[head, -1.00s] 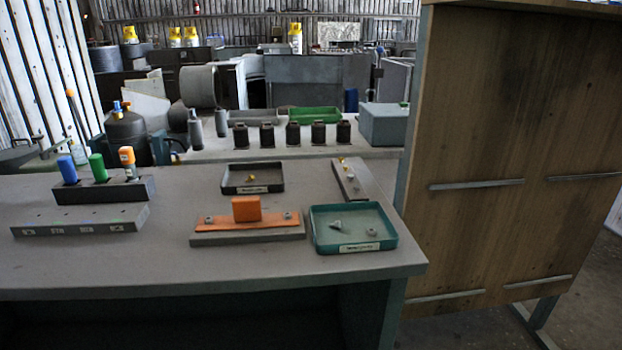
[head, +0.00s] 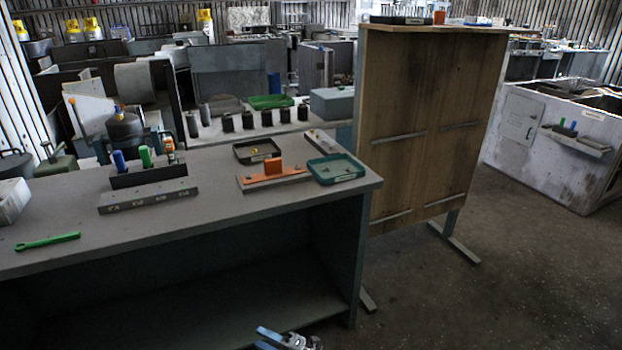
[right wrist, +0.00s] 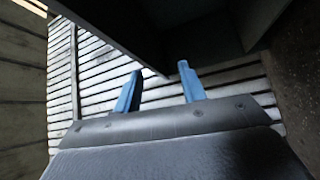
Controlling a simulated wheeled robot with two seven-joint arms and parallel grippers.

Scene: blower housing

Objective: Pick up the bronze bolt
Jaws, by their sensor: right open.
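A small yellow-bronze piece (head: 254,151), which looks like the bronze bolt, lies in the black tray (head: 240,157) towards the back right of the grey workbench. It is too small to make out its shape. My right gripper (head: 262,339) shows at the bottom edge of the head view, low in front of the bench and far from the tray. In the right wrist view its two blue fingers (right wrist: 160,80) stand apart with nothing between them. My left gripper is not in view.
An orange fixture (head: 273,173) and a teal tray (head: 336,163) sit near the black tray. A bolt rack (head: 148,200) and a green wrench (head: 47,241) lie left on the bench. A wooden panel (head: 430,120) stands right of the bench. Floor in front of it is clear.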

